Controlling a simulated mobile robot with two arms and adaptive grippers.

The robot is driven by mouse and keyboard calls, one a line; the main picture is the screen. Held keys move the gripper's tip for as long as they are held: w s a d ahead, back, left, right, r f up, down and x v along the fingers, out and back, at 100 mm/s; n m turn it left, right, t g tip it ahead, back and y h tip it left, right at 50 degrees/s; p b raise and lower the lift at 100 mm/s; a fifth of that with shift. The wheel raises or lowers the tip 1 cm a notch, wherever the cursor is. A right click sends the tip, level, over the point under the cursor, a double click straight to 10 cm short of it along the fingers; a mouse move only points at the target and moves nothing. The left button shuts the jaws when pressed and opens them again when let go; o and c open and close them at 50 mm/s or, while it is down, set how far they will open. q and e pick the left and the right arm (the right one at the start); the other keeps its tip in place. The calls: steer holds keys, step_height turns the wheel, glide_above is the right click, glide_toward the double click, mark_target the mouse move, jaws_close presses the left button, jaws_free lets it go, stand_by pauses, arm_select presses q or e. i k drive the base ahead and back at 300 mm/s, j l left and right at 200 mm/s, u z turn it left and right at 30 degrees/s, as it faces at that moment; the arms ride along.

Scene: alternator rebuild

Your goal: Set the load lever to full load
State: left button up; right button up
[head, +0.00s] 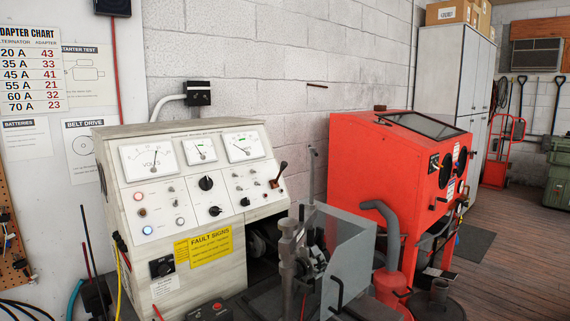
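The test bench (172,243) stands at the left with a sloped white control panel. A lever (279,174) with a dark handle sticks out at the panel's right end, above a small reddish base. It tilts up and to the right; it looks like the load lever, but no label on it is readable. The panel has a volts meter (149,159) and two smaller meters to its right, a black rotary knob (205,183) and several small switches and lamps. Neither of my grippers shows in the head view.
A clear guard (349,262) and a grey upright clamp (289,258) stand in front of the bench, right of the panel. A red blasting cabinet (366,167) with a grey hose stands further right. Open wooden floor (510,260) lies at the far right.

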mark_target(284, 164)
steer(key=u, duration=0.2)
steer(key=i+l+u, duration=0.15)
steer(key=l+u, duration=0.35)
steer(key=i+l+u, duration=0.1)
steer(key=l+u, duration=0.2)
steer(key=u, duration=0.2)
steer(key=l+u, duration=0.2)
steer(key=l, duration=0.7)
steer(key=l+u, duration=0.2)
steer(key=l, duration=0.7)
steer(key=k+l+u, duration=0.15)
steer(key=l, duration=0.75)
steer(key=i, duration=0.05)
